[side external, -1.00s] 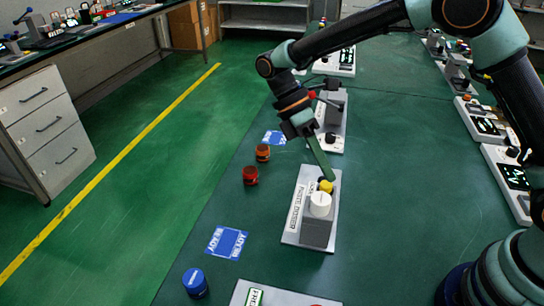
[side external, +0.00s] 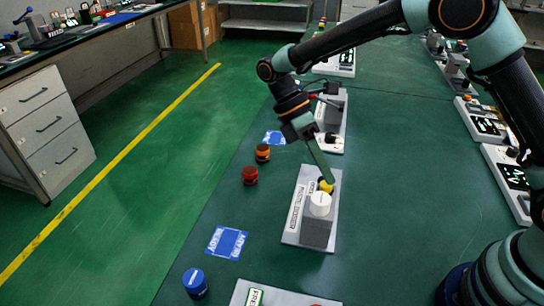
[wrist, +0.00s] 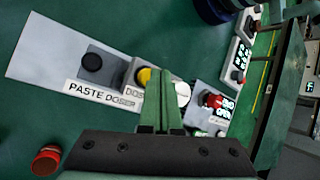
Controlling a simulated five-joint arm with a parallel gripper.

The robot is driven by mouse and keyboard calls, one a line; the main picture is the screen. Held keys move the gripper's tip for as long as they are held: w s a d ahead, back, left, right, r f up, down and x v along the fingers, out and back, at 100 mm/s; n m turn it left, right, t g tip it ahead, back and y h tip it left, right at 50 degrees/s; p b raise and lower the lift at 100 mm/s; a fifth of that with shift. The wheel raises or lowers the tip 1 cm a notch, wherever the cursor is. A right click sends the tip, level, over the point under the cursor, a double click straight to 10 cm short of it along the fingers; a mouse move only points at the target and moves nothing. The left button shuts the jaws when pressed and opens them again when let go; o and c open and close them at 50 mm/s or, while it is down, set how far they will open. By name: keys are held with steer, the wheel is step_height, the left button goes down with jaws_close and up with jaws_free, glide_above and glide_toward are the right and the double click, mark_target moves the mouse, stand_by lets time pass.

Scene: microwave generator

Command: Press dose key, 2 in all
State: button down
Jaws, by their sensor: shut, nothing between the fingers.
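The paste doser (side external: 290,237) is a light plate with a grey block, a white round knob (side external: 320,204) and a yellow key (side external: 326,187). The yellow key, which appears to be the dose key, also shows in the wrist view (wrist: 143,77) beside the "DOSE" lettering, partly covered by my fingers. My gripper (side external: 329,180) is shut and empty, its green fingers slanting down to the yellow key. The tips look to be at or on the key; I cannot tell whether it is pressed down. In the wrist view, my gripper (wrist: 161,74) overlaps the key's right edge.
Red (side external: 250,175), orange (side external: 263,153) and blue (side external: 195,283) jars stand left of the doser. A blue "READY" mat (side external: 227,242) lies flat nearby. Another device (side external: 332,128) stands behind my gripper. Open green table lies right of the doser.

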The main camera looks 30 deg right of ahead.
mark_target(323, 183)
steer(key=shift+f, duration=0.5)
stand_by(0.8)
steer(key=shift+r, duration=0.95)
steer(key=shift+r, duration=2.55)
stand_by(0.6)
step_height(323, 183, up, 4)
steer(key=shift+a+f, duration=0.1)
steer(key=shift+f, duration=0.05)
steer(key=shift+f, duration=0.1)
